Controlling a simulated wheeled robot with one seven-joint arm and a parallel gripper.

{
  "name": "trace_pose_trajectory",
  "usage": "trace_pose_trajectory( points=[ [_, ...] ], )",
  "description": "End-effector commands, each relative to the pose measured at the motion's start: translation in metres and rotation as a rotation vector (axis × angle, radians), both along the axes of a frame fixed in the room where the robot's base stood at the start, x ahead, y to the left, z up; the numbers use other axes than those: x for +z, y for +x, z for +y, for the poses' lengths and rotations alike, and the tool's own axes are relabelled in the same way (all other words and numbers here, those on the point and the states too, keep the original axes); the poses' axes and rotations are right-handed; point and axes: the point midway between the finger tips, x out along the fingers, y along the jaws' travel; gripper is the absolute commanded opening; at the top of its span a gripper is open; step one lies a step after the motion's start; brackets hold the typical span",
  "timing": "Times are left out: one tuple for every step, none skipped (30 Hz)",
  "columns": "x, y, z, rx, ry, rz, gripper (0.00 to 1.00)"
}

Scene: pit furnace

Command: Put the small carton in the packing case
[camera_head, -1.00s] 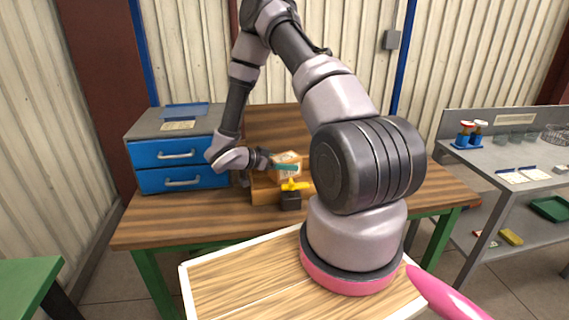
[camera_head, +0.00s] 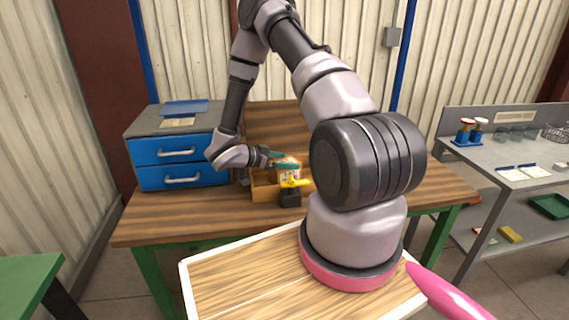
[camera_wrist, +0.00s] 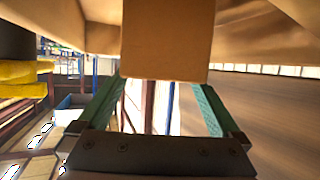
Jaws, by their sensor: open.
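The small carton (camera_head: 289,173) is a tan box with a pale label. In the head view it sits low, within the outline of the open wooden packing case (camera_head: 264,193) on the workbench; whether it rests on the case floor is hidden. My gripper (camera_head: 284,162) is open at the carton's top, its teal fingers spread. In the wrist view the carton (camera_wrist: 167,42) fills the space just beyond the open fingertips (camera_wrist: 160,84), with tan case walls (camera_wrist: 265,35) around it.
A yellow and black power drill (camera_head: 291,190) stands right in front of the case and hides part of it. A blue drawer unit (camera_head: 177,152) is at the left of the workbench (camera_head: 190,218). A grey shelf (camera_head: 500,160) stands at the right. The bench's right side is clear.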

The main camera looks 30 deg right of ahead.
Motion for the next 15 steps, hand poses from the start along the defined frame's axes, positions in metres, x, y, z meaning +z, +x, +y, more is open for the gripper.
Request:
trace_pose_trajectory(
  points=[
    [0.007,0.001,0.002,0.001,0.001,-0.002,1.00],
    [0.008,0.001,0.008,0.005,0.001,-0.002,1.00],
    [0.011,0.000,0.016,0.005,0.001,-0.002,1.00],
    [0.013,-0.001,0.022,0.006,0.001,-0.002,1.00],
    [0.016,-0.002,0.028,0.006,0.001,-0.002,1.00],
    [0.020,-0.003,0.037,0.005,0.000,-0.003,1.00],
    [0.022,-0.003,0.043,0.005,0.000,-0.003,1.00],
    [0.025,-0.004,0.050,0.005,0.000,-0.004,1.00],
    [0.028,-0.005,0.058,0.005,0.000,-0.003,1.00],
    [0.031,-0.006,0.064,0.004,0.000,-0.004,1.00],
    [0.033,-0.007,0.070,0.004,0.000,-0.004,1.00],
    [0.037,-0.007,0.077,0.004,0.000,-0.004,1.00],
    [0.039,-0.008,0.083,0.004,0.000,-0.003,1.00],
    [0.040,-0.009,0.087,0.004,0.001,-0.003,1.00],
    [0.043,-0.009,0.093,0.002,0.000,-0.002,1.00]
  ],
)
